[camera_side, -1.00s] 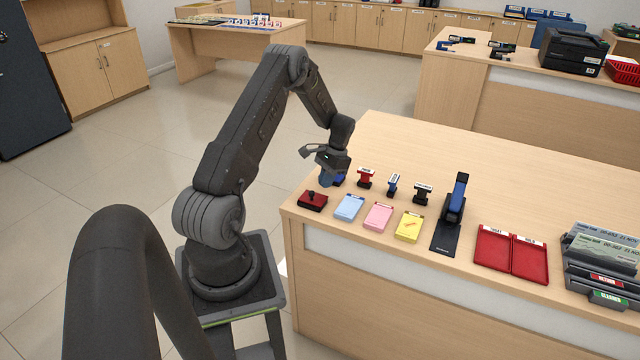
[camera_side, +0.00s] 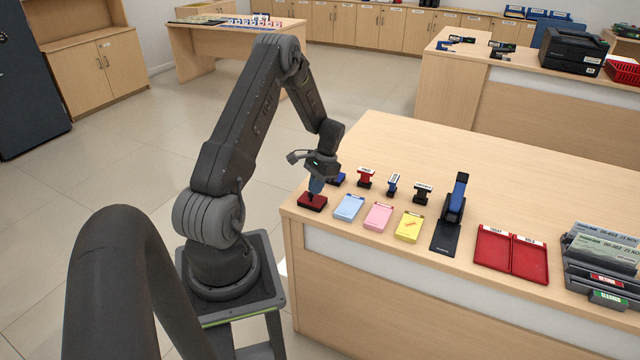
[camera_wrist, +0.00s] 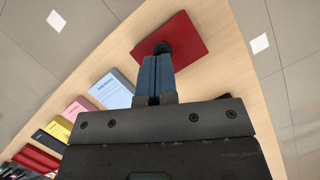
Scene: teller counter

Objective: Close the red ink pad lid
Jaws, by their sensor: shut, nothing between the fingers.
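The red ink pad (camera_side: 312,203) sits near the left front corner of the counter, a flat dark red block with a small black knob on top. My gripper (camera_side: 313,192) points down over the pad from above. In the wrist view my gripper (camera_wrist: 155,62) has its blue fingers shut together with nothing between them. The fingertips look at or just above the knob; I cannot tell if they touch. The pad's far edges and any lid gap are not clear.
A blue item (camera_side: 338,179) stands just behind the gripper. Blue (camera_side: 349,207), pink (camera_side: 379,216) and yellow (camera_side: 409,227) pads lie to the right. Stamps (camera_side: 365,178), a blue stapler-like tool (camera_side: 456,200) and red trays (camera_side: 492,250) are farther along.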

